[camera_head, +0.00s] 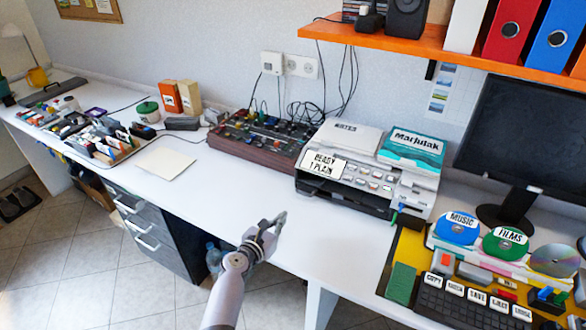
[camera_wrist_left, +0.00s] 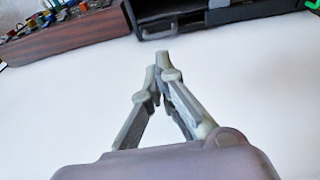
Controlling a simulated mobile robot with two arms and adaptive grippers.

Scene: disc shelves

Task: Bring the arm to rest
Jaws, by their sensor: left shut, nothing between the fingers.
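My left arm (camera_head: 228,290) comes in from the bottom of the head view. Its gripper (camera_head: 276,225) is over the front part of the white desk, in front of the printer (camera_head: 345,195). In the left wrist view the gripper (camera_wrist_left: 160,62) has its fingertips together, with nothing between them and bare white desk around it. My right gripper is in neither view.
A wooden box with knobs and cables (camera_head: 255,140) stands left of the printer. Music (camera_head: 457,227) and films (camera_head: 505,245) discs and a keyboard (camera_head: 465,305) are at the right. A monitor (camera_head: 525,130) stands behind them. The desk before the printer is clear.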

